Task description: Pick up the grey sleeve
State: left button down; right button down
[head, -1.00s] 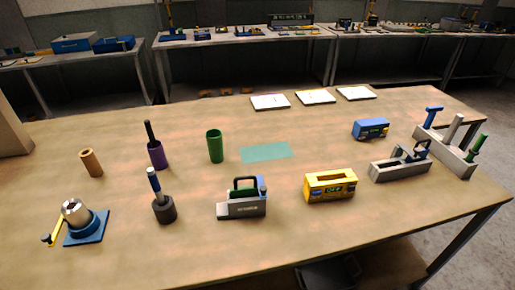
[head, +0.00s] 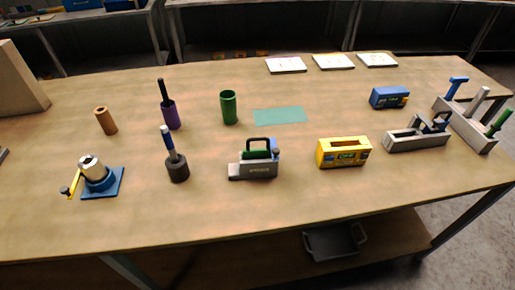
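A short dark grey cylinder (head: 178,170) stands upright on the front left part of the table, and it best matches the grey sleeve. Neither of my grippers is in the head view.
A purple cylinder (head: 171,118) holding a dark rod, a brown tube (head: 106,121) and a green cylinder (head: 229,108) stand behind. A clamp-like device on a blue plate (head: 116,185) is left; a grey handled block (head: 253,170) and yellow box (head: 343,153) are right.

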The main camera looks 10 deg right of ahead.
aim_at(256, 168)
jog(key=k+j+z, duration=0.1)
jog(key=z, duration=0.25)
jog(key=k+z, duration=0.25)
jog(key=z, duration=0.15)
jog(key=k+z, duration=0.2)
jog(key=z, duration=0.15)
